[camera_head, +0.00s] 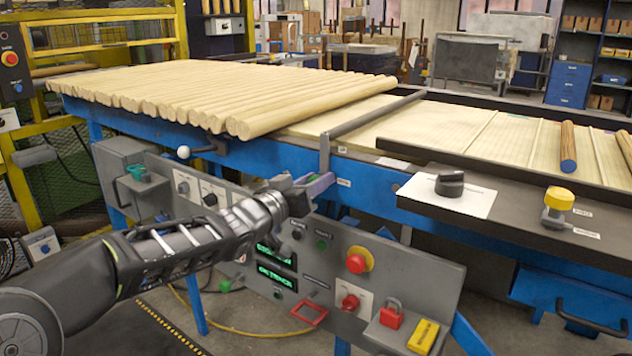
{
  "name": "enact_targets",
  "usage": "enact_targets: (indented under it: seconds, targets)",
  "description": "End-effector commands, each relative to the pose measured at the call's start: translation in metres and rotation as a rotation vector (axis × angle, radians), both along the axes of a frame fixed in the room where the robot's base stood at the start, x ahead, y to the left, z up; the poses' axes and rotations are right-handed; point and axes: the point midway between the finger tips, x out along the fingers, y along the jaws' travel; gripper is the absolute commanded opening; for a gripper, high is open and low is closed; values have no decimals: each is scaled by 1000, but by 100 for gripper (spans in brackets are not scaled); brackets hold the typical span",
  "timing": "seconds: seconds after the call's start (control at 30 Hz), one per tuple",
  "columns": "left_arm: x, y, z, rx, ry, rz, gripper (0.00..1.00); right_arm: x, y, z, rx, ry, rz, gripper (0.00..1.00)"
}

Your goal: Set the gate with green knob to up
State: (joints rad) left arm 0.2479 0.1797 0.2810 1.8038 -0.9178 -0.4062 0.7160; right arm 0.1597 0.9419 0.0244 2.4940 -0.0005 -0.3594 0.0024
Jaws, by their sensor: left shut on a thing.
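A grey gate bar (372,116) spans the line just right of the wooden rods, and its upright arm (325,153) comes down the front of the blue rail. My left gripper (308,190) is shut at the lower end of this arm, on what looks like the gate's handle. A teal-green knob (137,172) sits on a grey box at the left, well apart from my gripper. My right gripper is not in view.
Several wooden rods (230,90) lie left of the bar. Below my gripper is a grey panel with a red button (356,263), a green button (321,244) and a red padlock (391,315). A black knob (450,183) and yellow knob (559,198) stand at right.

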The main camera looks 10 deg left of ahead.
Motion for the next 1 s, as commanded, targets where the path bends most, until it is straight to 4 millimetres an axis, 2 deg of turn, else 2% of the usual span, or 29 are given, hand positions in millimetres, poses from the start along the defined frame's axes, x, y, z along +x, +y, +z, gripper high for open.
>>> enact_targets:
  seconds: [0.13, 1.0]
  targets:
    - [0, 0, 0, -1, 1, 1, 0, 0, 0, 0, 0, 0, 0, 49]
    - [0, 1, -1, -2, 2, 2, 0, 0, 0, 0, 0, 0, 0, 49]
